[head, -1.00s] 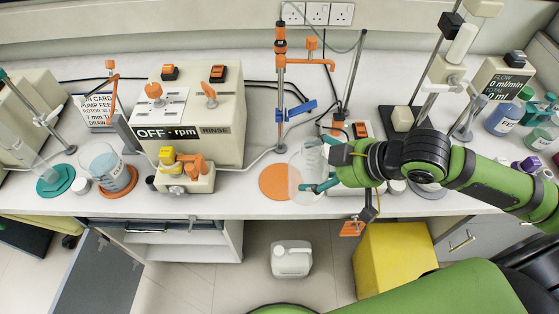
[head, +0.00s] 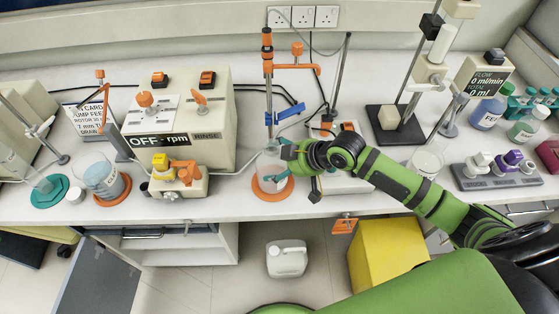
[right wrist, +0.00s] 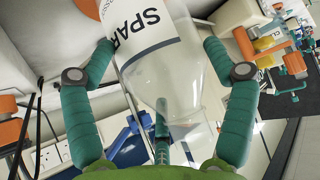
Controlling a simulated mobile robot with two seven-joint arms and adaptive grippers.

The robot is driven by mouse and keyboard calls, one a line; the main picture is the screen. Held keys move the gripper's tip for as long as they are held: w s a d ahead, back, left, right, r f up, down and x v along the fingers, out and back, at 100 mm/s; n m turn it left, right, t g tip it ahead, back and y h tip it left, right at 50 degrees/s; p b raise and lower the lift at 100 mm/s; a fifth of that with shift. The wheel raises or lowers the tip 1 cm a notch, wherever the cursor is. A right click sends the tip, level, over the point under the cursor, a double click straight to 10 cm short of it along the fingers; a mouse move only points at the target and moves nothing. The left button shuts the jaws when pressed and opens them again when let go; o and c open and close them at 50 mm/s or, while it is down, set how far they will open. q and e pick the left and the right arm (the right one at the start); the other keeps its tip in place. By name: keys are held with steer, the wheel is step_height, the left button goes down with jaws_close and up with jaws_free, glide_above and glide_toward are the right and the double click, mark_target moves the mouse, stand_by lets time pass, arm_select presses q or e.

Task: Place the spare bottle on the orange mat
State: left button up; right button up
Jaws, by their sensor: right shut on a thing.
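The spare bottle (head: 268,168) is clear with a white label; "SPAR" is readable on it in the right wrist view (right wrist: 150,38). My right gripper (head: 282,165) is shut on the bottle, with a green finger on each side of it in the right wrist view (right wrist: 160,75). The orange mat (head: 273,195) is a round disc on the bench, and its rim shows around the bottle's lower end. An orange piece of it also shows in the right wrist view (right wrist: 84,8). I cannot tell whether the bottle's base touches the mat. My left gripper is out of view.
An orange-clamped stand (head: 268,90) with a blue clamp rises just behind the mat. The pump box (head: 180,120) and its yellow-orange pump head (head: 178,172) stand to the left. The bench's front edge is close below the mat. A second orange mat (head: 112,198) holds a beaker.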

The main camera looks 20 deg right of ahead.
steer(key=o, duration=1)
steer(key=shift+f, duration=0.1)
steer(key=shift+b+v, duration=0.7)
steer(key=shift+v, duration=5.35)
steer(key=shift+a, duration=0.1)
